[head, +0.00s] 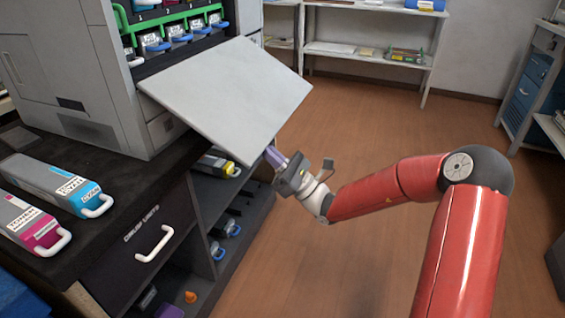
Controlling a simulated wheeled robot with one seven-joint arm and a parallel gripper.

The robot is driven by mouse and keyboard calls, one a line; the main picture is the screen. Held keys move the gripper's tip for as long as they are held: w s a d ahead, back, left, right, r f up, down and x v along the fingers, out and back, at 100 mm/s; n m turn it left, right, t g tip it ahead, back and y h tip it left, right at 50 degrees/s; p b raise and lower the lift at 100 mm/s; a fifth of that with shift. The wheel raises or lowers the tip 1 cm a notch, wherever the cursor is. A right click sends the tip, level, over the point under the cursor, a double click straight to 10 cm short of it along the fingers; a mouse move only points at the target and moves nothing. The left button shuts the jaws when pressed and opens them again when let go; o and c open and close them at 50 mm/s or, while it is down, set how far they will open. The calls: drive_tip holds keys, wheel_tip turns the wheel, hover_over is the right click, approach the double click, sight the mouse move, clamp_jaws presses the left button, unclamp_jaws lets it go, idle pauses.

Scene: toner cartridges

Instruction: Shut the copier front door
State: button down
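The copier (75,75) stands on a dark counter at the left. Its front door (232,98), a flat light grey panel, is open and slopes outward and down from the lower edge of the opening. Toner cartridges with blue handles show in the opening above it. My gripper (271,154) is just below the door's outer corner, pointing up and left. Its purple-grey fingers are close to the door's edge; I cannot tell whether they touch it. The fingers are small, and whether they are open or shut is unclear.
A cyan cartridge (58,184) and a magenta cartridge (30,222) lie on the counter (125,195). Below are a drawer with a white handle (154,243) and open shelves with cartridges. White shelves (372,54) stand at the back. The wooden floor (340,140) is clear.

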drive_tip(key=p+x, duration=0.2)
drive_tip(key=x, duration=0.2)
drive_tip(key=shift+w+a+r+p, duration=0.1)
drive_tip(key=shift+a+r+p, duration=0.1)
drive_tip(key=shift+r+p, duration=0.15)
drive_tip(key=shift+a+r+p, duration=0.1)
drive_tip(key=shift+r+p, duration=0.15)
drive_tip(key=shift+p, duration=0.05)
wheel_tip(320, 180, up, 6)
drive_tip(key=shift+p, duration=0.45)
wheel_tip(320, 180, up, 6)
drive_tip(key=d, duration=0.1)
drive_tip(key=shift+s+d, duration=0.25)
drive_tip(key=shift+d, duration=0.05)
wheel_tip(320, 180, up, 6)
hover_over(252, 134)
drive_tip(key=w, duration=0.2)
drive_tip(key=shift+d+r, duration=0.15)
drive_tip(key=shift+d, duration=0.05)
